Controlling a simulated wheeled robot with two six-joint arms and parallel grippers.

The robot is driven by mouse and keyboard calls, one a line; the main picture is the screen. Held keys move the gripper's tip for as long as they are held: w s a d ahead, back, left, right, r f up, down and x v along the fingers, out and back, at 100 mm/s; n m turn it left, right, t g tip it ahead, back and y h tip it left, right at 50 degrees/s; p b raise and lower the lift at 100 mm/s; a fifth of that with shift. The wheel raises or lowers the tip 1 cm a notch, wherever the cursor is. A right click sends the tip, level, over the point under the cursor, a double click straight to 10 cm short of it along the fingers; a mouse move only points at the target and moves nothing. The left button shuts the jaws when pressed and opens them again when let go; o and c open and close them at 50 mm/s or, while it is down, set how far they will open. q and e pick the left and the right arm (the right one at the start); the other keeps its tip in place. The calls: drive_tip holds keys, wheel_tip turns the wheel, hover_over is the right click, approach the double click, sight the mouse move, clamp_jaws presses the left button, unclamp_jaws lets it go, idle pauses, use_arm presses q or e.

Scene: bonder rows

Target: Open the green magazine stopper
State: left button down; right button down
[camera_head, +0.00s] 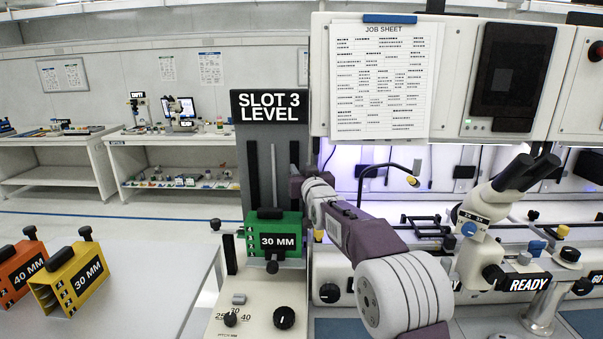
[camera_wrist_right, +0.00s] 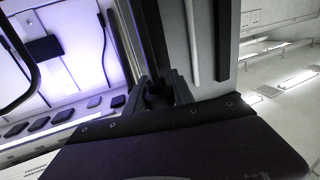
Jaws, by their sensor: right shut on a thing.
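The green magazine (camera_head: 288,240), labelled 30 MM, stands upright on the lift below the SLOT 3 LEVEL sign. It has a black handle (camera_head: 270,213) on top and a black knob (camera_head: 272,266) low on its front. My right gripper (camera_head: 296,178) is at the magazine's upper right side, by the dark column, with its fingertips hardly visible in the head view. In the right wrist view my gripper (camera_wrist_right: 160,92) is shut on a small dark knob (camera_wrist_right: 155,88). I cannot tell for sure whether this knob is the stopper. My left gripper is not in view.
An orange magazine (camera_head: 18,268) and a yellow magazine (camera_head: 75,278) stand on the pale table (camera_head: 150,270) at left. A control panel with a black dial (camera_head: 284,317) is in front of the green magazine. A microscope (camera_head: 490,205) stands at right.

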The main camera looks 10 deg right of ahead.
drive_tip(key=c, duration=1.1)
unclamp_jaws()
drive_tip(key=shift+o, duration=0.2)
drive_tip(key=shift+s, duration=0.1)
drive_tip(key=s+b, duration=0.3)
drive_tip(key=s, duration=0.6)
drive_tip(key=shift+w+a, duration=0.1)
